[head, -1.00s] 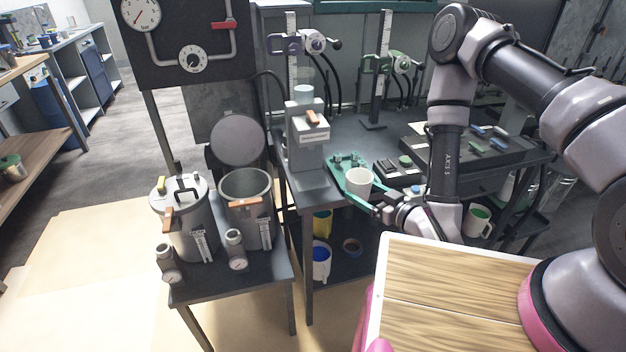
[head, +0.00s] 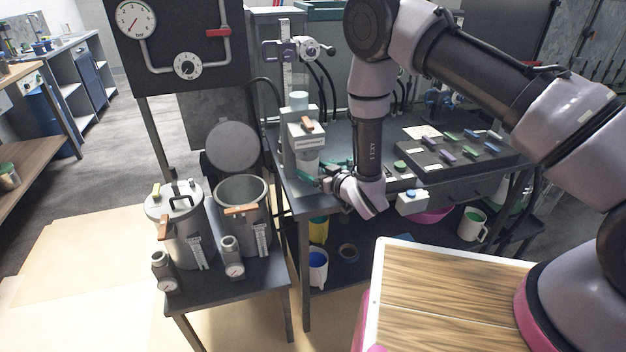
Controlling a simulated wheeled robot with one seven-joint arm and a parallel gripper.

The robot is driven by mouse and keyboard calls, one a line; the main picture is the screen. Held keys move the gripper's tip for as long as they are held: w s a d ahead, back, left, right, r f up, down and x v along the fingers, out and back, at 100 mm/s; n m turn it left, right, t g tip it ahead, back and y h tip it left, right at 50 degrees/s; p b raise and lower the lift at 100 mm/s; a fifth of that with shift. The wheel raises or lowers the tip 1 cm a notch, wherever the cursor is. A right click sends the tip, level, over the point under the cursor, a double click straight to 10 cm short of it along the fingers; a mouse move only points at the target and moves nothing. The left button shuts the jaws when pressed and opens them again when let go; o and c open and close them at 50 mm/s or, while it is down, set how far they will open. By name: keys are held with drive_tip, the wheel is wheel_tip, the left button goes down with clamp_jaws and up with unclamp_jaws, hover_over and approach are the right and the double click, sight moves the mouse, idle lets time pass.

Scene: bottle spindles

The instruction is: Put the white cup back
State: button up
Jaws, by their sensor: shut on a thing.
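My gripper (head: 323,175), with green fingers, is at the front right of a grey machine (head: 291,147) on the dark bench. Its fingers are shut around the white cup (head: 306,166), which looks upright and pale grey in the shade. The cup sits low under the machine's overhanging head. The fingers and the machine hide part of it, and I cannot tell whether its base touches anything.
On the lower shelf are a white cup with blue inside (head: 317,267), a yellow cup (head: 318,230) and a white mug with green inside (head: 472,224). Two metal pots stand on the left stand, one open (head: 243,213). A wooden-topped surface (head: 440,305) is in front.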

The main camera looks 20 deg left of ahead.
drive_tip(key=shift+f, duration=1.8)
drive_tip(key=o, duration=1.3)
drive_tip(key=shift+f, duration=0.1)
drive_tip(key=v, duration=1.2)
